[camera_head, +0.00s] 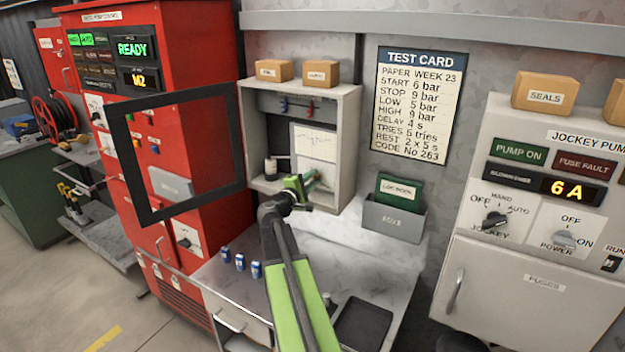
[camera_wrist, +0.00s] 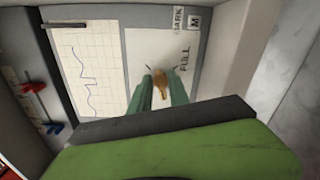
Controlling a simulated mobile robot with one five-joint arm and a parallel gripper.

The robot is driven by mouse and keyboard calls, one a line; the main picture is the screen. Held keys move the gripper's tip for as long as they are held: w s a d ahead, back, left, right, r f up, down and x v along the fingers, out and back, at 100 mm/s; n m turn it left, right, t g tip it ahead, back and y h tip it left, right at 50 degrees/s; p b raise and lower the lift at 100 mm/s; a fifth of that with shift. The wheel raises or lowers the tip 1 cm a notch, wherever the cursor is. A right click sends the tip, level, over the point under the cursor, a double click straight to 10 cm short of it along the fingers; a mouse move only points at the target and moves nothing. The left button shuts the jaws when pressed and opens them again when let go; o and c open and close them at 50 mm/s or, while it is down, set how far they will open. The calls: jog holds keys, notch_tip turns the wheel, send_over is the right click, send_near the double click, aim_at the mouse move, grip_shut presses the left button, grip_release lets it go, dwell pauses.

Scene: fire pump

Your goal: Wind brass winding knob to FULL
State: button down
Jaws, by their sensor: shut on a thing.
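The brass winding knob (camera_wrist: 160,88) sits on a white plate inside an open grey recorder cabinet (camera_head: 353,125). In the wrist view it shows between the two green fingers of my gripper (camera_wrist: 161,90), which is shut on it. The word FULL (camera_wrist: 185,60) is printed on the plate to the right of the knob. A label with M (camera_wrist: 196,22) is farther up. In the head view my gripper (camera_head: 312,180) reaches into the cabinet's lower right, and the knob is hidden there.
A chart paper (camera_wrist: 85,65) with a blue trace is left of the plate. The cabinet's open black-framed door (camera_head: 143,160) stands out to the left. A grey box (camera_head: 393,218) with a green logbook is at the right. Blue cans (camera_head: 240,262) stand on the counter below.

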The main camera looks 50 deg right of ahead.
jog(key=m, duration=0.6)
jog(key=shift+a+f, duration=0.1)
jog(key=shift+f, duration=0.15)
jog(key=m, duration=0.6)
jog(key=shift+w+f+m+b, duration=0.1)
jog(key=shift+f+m+b, duration=0.05)
jog(key=shift+m+b, duration=0.2)
jog(key=m, duration=0.5)
jog(key=shift+w+m, duration=0.15)
jog(key=shift+m, duration=0.1)
jog(key=m, duration=0.5)
jog(key=shift+w+a, duration=0.1)
jog(key=shift+w, duration=0.05)
jog(key=shift+m, duration=0.4)
jog(key=c, duration=1.5)
grip_release()
jog(key=v, duration=1.7)
jog(key=shift+a, duration=0.2)
